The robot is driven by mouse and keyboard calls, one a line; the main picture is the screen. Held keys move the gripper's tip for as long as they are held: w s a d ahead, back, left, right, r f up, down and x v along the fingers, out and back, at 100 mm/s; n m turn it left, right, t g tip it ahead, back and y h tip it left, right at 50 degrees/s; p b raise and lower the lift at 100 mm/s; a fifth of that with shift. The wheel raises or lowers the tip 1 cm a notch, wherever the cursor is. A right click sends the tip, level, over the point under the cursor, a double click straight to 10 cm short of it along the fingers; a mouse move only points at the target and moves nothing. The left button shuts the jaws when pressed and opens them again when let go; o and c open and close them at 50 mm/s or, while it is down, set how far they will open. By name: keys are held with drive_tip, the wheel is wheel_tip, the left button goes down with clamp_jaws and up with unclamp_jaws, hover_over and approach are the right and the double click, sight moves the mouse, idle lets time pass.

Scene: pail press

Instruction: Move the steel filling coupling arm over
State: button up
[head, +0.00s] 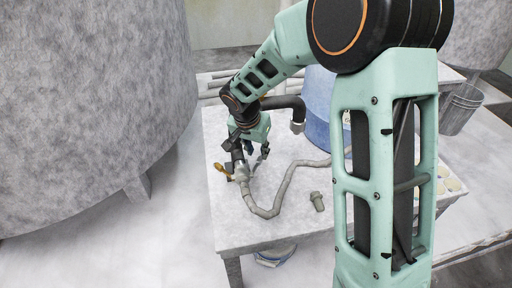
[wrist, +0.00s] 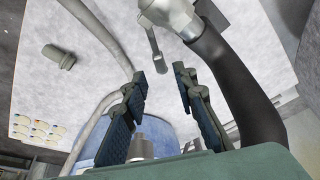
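The filling coupling arm is a black curved pipe (head: 282,102) with a steel end (head: 298,126) hanging down at the table's far side, near the blue pail. In the wrist view the black pipe (wrist: 232,80) runs along the right, from a steel coupling (wrist: 170,12) at the top. A pale bar-like lever (wrist: 153,50) hangs from this coupling. My gripper (head: 256,153) is low over the table beside the coupling (head: 241,172). In the wrist view my gripper (wrist: 162,82) is open, with nothing gripped between its fingers. My own wrist hides part of the pipe in the head view.
A grey hose (head: 268,212) curves across the table (head: 235,225). A loose grey fitting (head: 317,201) lies right of it. The blue pail (head: 318,108) stands behind, partly hidden by my arm. A large grey tank (head: 90,95) fills the left. Pale discs (wrist: 36,128) lie farther off.

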sight(260, 158)
drive_tip(key=b+x, duration=0.4)
drive_tip(key=x, duration=0.1)
drive_tip(key=shift+w+f, duration=0.15)
drive_tip(key=shift+f, duration=0.15)
drive_tip(key=shift+r, duration=0.15)
drive_tip(key=c, duration=0.7)
drive_tip(key=shift+o, duration=0.2)
drive_tip(key=s+d+m+g+h, duration=0.2)
drive_tip(key=s+m, duration=0.4)
drive_tip(key=m, duration=0.8)
drive_tip(key=shift+s+d+m+g, duration=0.3)
drive_tip(key=shift+s+d+g, duration=0.05)
drive_tip(key=shift+d+g, duration=0.6)
drive_tip(key=o, duration=0.9)
drive_tip(key=shift+o, duration=0.2)
